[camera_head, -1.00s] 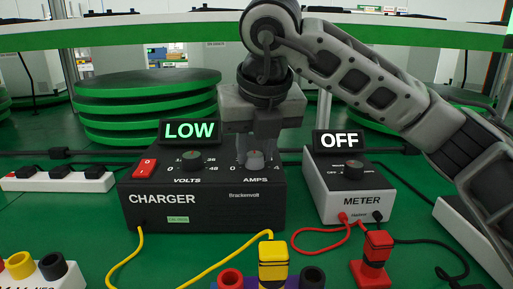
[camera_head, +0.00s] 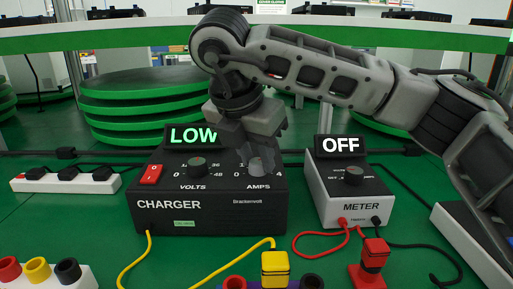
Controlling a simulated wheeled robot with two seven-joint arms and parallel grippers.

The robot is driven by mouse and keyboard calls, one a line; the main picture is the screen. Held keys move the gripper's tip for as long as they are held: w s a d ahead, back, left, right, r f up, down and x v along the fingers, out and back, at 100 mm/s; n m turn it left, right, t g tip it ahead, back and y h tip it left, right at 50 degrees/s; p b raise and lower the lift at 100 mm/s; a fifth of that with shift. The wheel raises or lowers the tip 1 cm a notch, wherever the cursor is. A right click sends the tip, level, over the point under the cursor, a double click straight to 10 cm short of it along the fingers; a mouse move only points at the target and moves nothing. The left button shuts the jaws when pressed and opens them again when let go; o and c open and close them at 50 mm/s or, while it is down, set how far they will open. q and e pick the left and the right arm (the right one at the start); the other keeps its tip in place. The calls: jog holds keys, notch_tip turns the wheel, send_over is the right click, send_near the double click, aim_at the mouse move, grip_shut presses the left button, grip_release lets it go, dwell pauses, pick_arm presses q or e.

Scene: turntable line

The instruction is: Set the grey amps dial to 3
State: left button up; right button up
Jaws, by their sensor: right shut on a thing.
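The black charger (camera_head: 165,212) stands on the green table with a lit "LOW" display (camera_head: 193,135) on top. That gripper comes down from above, tilted, and is shut on the dial. The dial's exact setting is hidden. The black volts dial (camera_head: 197,167) sits to its left. My left gripper is not in view.
A white and black meter (camera_head: 340,195) reading "OFF" stands just right of the charger. Yellow, red and black cables run across the table in front. Red and yellow plugs (camera_head: 274,268) stand at the near edge. A power strip (camera_head: 68,181) lies at the left.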

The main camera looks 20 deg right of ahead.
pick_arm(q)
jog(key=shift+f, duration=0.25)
pick_arm(e)
jog(key=shift+m, duration=0.4)
jog(key=o, duration=1)
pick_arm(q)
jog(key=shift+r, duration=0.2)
pick_arm(e)
jog(key=shift+r, duration=0.1)
jog(key=shift+a+r, duration=0.15)
jog(key=shift+r, duration=0.15)
pick_arm(q)
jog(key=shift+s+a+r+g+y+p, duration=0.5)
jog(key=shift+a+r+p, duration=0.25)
jog(key=shift+p, duration=1.6)
pick_arm(e)
jog(key=shift+v, duration=7.55)
